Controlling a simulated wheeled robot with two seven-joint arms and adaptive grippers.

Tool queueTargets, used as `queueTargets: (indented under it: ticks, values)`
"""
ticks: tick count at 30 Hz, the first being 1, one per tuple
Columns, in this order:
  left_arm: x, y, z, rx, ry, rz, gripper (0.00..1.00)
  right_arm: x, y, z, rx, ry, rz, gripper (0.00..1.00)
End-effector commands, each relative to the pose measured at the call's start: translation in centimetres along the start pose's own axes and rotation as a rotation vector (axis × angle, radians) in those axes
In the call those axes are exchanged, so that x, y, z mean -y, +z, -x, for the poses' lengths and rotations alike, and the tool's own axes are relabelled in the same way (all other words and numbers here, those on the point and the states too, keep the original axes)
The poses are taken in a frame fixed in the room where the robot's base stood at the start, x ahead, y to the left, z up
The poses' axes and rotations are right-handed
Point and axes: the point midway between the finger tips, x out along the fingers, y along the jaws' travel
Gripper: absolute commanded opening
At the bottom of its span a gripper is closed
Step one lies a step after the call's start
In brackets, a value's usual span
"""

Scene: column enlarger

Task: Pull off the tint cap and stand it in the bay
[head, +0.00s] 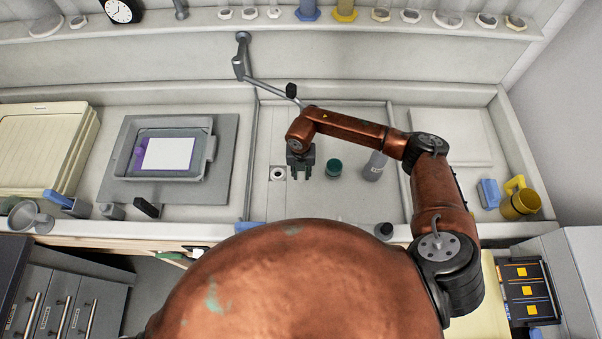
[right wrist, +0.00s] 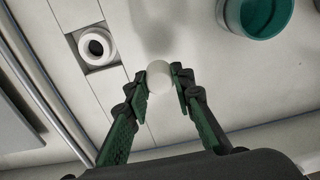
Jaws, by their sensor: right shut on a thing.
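My right gripper (head: 301,174) is over the middle of the bench, pointing down. In the right wrist view, its green-padded fingers (right wrist: 161,88) are shut on a small pale round piece (right wrist: 158,77), which looks like the tint cap. The fingers hide its sides, and I cannot tell how high it is above the surface. A square dark recess (head: 278,173) with a white ring around a dark hole lies just left of the gripper. The ring also shows in the right wrist view (right wrist: 96,47), apart from the held piece. I cannot tell whether this recess is the bay. My left gripper is out of view.
A grey tray (head: 171,152) lies to the left. A yellow mug (head: 520,201) stands at the far right. A jointed grey arm (head: 268,86) rises behind.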

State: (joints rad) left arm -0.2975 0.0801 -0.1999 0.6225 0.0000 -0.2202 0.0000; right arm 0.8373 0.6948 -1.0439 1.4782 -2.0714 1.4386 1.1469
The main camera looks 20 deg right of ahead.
Motion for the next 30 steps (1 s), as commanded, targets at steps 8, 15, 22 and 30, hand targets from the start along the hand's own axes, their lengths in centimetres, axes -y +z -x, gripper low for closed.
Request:
queueTargets:
  ticks: [8,15,22,30]
  values:
    - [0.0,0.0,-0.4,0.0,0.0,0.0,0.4,0.0,0.0,-0.4,-0.001,-0.02,0.003,0.0]
    - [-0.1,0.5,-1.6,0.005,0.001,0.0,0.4,-0.1,0.0,-2.2,-0.001,-0.019,0.003,0.0]
    - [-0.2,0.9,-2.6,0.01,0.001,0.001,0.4,-0.1,0.0,-3.7,-0.001,-0.019,0.002,0.0]
    - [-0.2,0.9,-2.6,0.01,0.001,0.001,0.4,-0.1,0.0,-3.8,-0.001,-0.018,0.003,0.0]
